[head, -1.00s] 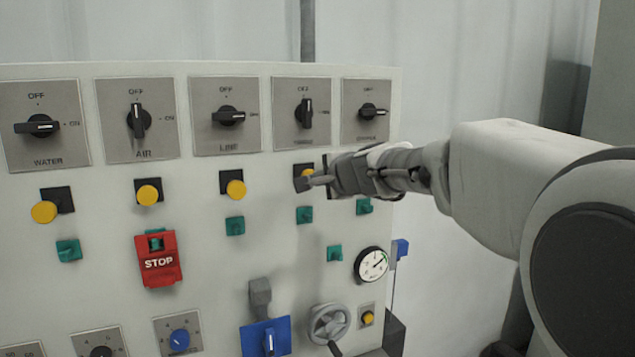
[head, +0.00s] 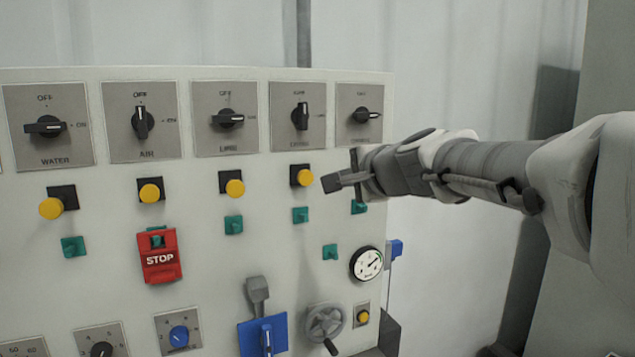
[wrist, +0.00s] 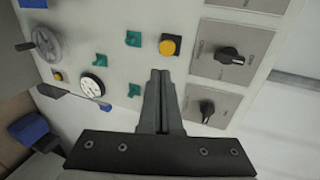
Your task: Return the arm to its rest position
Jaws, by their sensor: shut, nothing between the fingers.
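My gripper (head: 333,182) is in front of the upper right of a white control panel (head: 205,260) in the head view. Its fingers point left, near a yellow button (head: 301,175) in the top button row. A gap to the panel seems to show, but its size is hard to judge. In the wrist view my gripper (wrist: 161,75) has its two fingers together with nothing between them. The yellow button (wrist: 170,45) shows just beyond the fingertips.
Rotary switches (head: 300,115) line the panel's top. A red STOP cover (head: 160,257), a grey lever (head: 258,292), a handwheel (head: 325,322) and a gauge (head: 366,263) are lower down. A blue part (head: 396,248) sticks out at the right edge. Free space lies right of the panel.

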